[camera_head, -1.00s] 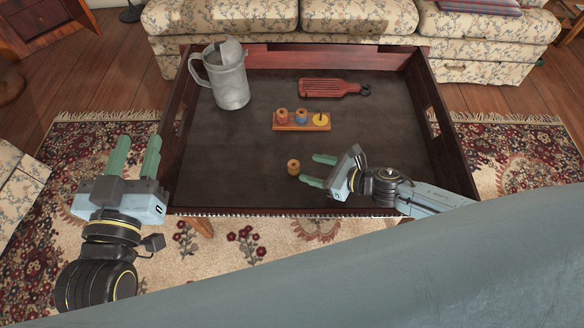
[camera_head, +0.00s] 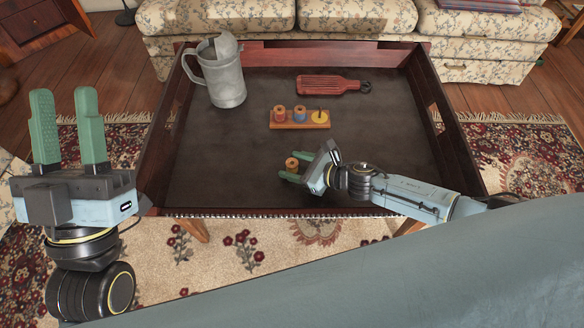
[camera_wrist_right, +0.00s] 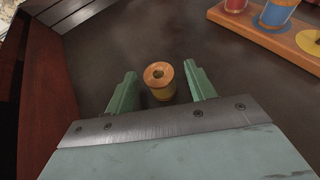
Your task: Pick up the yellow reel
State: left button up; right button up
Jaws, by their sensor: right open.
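The yellow reel (camera_head: 292,164), a small wooden spool with a yellowish band, stands upright on the dark tray floor near the front. In the right wrist view the reel (camera_wrist_right: 159,80) stands between the tips of my right gripper (camera_wrist_right: 158,92), with gaps on both sides. My right gripper (camera_head: 291,172) is open and low over the tray, its fingers pointing left toward the reel in the head view. My left gripper (camera_head: 68,125) is open and empty, raised to the left of the tray with its fingers pointing up in the picture.
A wooden holder (camera_head: 299,125) carries a red reel (camera_head: 280,113), a blue reel (camera_head: 299,114) and a yellow disc with a peg (camera_head: 320,116). Raised walls edge the tray (camera_head: 290,211).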

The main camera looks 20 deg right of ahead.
jog(key=shift+w+a+f, duration=0.2)
jog(key=shift+w+a, duration=0.15)
jog(key=shift+w, duration=0.05)
jog(key=shift+c, duration=0.3)
jog(key=c, duration=1)
jog(key=shift+r, duration=0.1)
